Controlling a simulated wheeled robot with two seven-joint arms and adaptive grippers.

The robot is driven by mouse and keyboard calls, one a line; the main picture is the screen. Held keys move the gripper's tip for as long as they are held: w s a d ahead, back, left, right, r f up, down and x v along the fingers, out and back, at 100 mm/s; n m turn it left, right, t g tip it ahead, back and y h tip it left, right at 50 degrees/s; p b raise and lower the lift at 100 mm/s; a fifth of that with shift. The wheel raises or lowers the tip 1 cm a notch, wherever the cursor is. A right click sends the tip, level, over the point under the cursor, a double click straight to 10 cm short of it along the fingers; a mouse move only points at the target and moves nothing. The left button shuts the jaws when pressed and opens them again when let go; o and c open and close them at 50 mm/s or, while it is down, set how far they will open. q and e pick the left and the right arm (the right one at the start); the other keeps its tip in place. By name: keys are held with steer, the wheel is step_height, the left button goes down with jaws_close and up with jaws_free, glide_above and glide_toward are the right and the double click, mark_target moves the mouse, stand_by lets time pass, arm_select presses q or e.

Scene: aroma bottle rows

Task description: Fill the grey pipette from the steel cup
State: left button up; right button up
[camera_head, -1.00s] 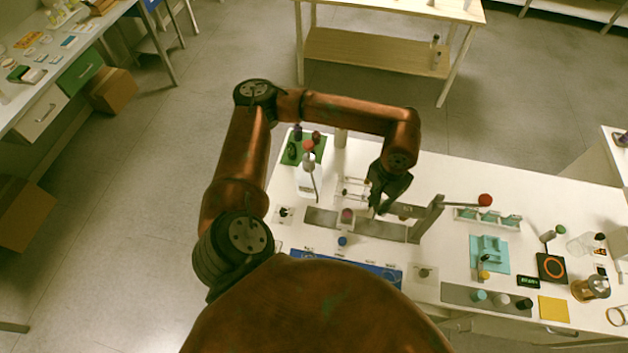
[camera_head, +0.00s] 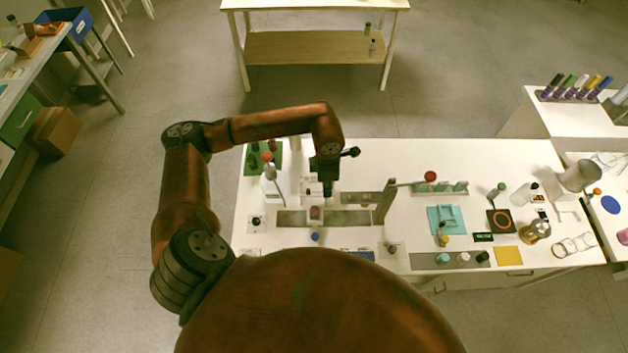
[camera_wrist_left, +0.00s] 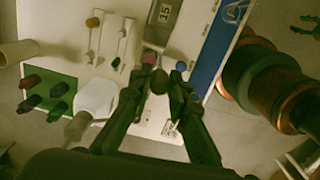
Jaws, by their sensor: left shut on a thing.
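My left gripper (camera_head: 328,190) hangs over the grey strip near the pink-capped item (camera_head: 316,212). In the left wrist view its fingers (camera_wrist_left: 166,86) are close together, shut on a small dark grey piece (camera_wrist_left: 160,82) that looks like the grey pipette's bulb. The pipette's tip is hidden. The pink cap (camera_wrist_left: 149,57) shows just beyond the fingers. A shiny metal vessel (camera_head: 537,231) at the table's right may be the steel cup; I cannot tell for sure. My right gripper is not in view.
A white bottle (camera_head: 270,188) stands left of my gripper, beside a green mat (camera_head: 251,160) with dark bottles. An upright grey post (camera_head: 386,203) stands to the right. A teal tray (camera_head: 433,225), black plate (camera_head: 501,221) and yellow square (camera_head: 507,256) lie farther right.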

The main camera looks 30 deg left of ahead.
arm_select(q)
steer(key=a+n+p, duration=0.1)
steer(key=n+p, duration=0.1)
steer(key=n, duration=0.6)
steer(key=a+f+n+p, duration=0.1)
steer(key=n+p, duration=0.2)
steer(key=n, duration=0.4)
steer(key=a+n+p, duration=0.2)
steer(key=n, duration=0.6)
steer(key=shift+s+a+f+n+p, duration=0.1)
steer(key=shift+s+f+n+p, duration=0.2)
steer(key=shift+f, duration=0.1)
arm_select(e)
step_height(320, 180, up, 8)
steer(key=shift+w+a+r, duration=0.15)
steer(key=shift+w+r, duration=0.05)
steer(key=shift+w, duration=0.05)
arm_select(q)
steer(key=shift+f, duration=0.1)
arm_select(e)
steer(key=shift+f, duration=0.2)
arm_select(q)
step_height(320, 180, down, 11)
steer(key=b, duration=0.8)
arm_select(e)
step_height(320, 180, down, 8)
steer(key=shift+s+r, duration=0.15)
arm_select(q)
steer(key=shift+o, duration=0.5)
